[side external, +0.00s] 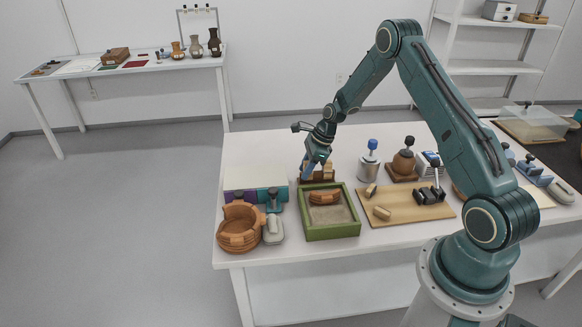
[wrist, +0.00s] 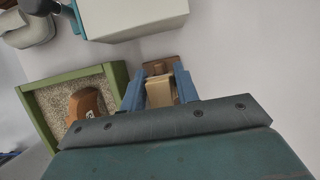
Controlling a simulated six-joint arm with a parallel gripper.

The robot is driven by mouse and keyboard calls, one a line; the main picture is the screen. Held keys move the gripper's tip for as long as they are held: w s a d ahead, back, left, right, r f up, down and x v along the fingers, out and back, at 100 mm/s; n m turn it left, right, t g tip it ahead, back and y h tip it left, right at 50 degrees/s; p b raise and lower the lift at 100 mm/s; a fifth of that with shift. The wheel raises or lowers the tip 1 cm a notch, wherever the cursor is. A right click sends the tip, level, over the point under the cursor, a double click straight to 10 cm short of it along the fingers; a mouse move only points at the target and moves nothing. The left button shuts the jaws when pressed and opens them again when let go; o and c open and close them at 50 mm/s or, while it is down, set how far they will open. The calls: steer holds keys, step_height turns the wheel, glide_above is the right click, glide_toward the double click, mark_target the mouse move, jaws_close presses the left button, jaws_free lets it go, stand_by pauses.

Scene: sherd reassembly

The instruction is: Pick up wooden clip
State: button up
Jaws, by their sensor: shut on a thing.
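The wooden clip (wrist: 159,94) is a small pale tan block between the two blue fingers of my gripper (wrist: 158,88) in the wrist view. The fingers are shut on its sides. A brown wooden holder (wrist: 163,65) lies just beyond the clip. In the side view my gripper (side external: 317,172) points down at the brown holder (side external: 306,181), behind the green sand tray. A pale clip (side external: 328,171) shows there beside the fingers. I cannot tell whether the held clip still touches the holder.
The green sand tray (side external: 308,230) holds an orange sherd (side external: 324,197). A wooden board (side external: 432,211) to its right carries pale blocks and black clamps. A metal can (side external: 368,168) with a blue knob stands behind.

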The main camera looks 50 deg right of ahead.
mark_target(306, 163)
step_height(306, 163, up, 20)
stand_by(0.6)
steer(key=shift+f, duration=0.15)
stand_by(0.4)
steer(key=s+a+f+n+g, duration=0.1)
steer(key=a+f+n, duration=0.2)
steer(key=a, duration=0.7)
steer(key=s+a+f+n+g, duration=0.1)
steer(key=s+a+f+n, duration=0.1)
steer(key=a, duration=0.8)
steer(key=s+a+f+n+g+y, duration=0.1)
steer(key=a+f+n, duration=0.3)
steer(key=a, duration=0.6)
steer(key=shift+s+f, duration=0.25)
steer(key=shift+f, duration=1.05)
steer(key=shift+d, duration=0.1)
steer(key=shift+f, duration=0.2)
steer(key=shift+f, duration=1.25)
